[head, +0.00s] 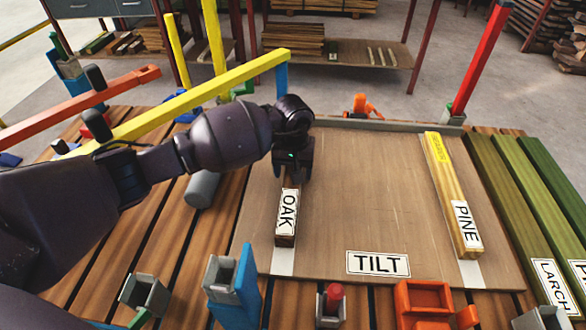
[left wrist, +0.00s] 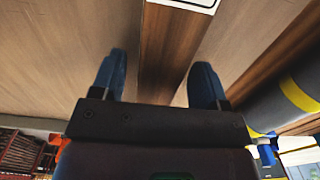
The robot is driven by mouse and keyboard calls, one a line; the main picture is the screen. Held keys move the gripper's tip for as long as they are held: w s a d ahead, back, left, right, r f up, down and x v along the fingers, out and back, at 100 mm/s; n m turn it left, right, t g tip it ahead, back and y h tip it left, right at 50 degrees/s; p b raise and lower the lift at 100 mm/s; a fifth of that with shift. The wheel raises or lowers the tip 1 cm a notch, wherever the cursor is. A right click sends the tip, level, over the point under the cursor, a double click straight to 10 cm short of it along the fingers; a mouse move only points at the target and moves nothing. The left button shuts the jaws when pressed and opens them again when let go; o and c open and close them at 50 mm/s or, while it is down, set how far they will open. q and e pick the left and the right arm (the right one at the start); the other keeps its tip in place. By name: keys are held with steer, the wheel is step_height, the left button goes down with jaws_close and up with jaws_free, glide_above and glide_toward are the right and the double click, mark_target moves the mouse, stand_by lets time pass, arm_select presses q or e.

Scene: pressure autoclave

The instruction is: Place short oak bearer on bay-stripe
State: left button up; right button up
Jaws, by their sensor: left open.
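The short oak bearer (head: 286,237), a dark brown bar labelled OAK, lies lengthwise on the left white stripe (head: 283,263) of the tilt board. My left gripper (head: 292,173) is at the bearer's far end and hides that end in the head view. In the left wrist view the bearer (left wrist: 170,45) runs between the two blue fingertips of my left gripper (left wrist: 160,82). The fingers are open, with a visible gap on each side of the wood. My right gripper is in neither view.
A yellow PINE bearer (head: 448,185) lies on the right stripe (head: 471,273). The TILT board (head: 365,210) is bare between the bearers. Green LARCH planks (head: 510,200) lie at right. A red post (head: 480,60) stands behind. Blue (head: 234,290) and orange (head: 424,300) holders line the front.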

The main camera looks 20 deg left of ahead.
mark_target(293, 170)
arm_select(q)
step_height(293, 170, up, 12)
steer(key=p, duration=0.3)
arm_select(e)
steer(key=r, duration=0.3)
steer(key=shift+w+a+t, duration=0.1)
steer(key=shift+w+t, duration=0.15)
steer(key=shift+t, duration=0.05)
arm_select(q)
steer(key=shift+r, duration=0.1)
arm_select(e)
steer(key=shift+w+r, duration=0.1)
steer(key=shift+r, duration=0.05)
arm_select(q)
steer(key=shift+s, duration=0.1)
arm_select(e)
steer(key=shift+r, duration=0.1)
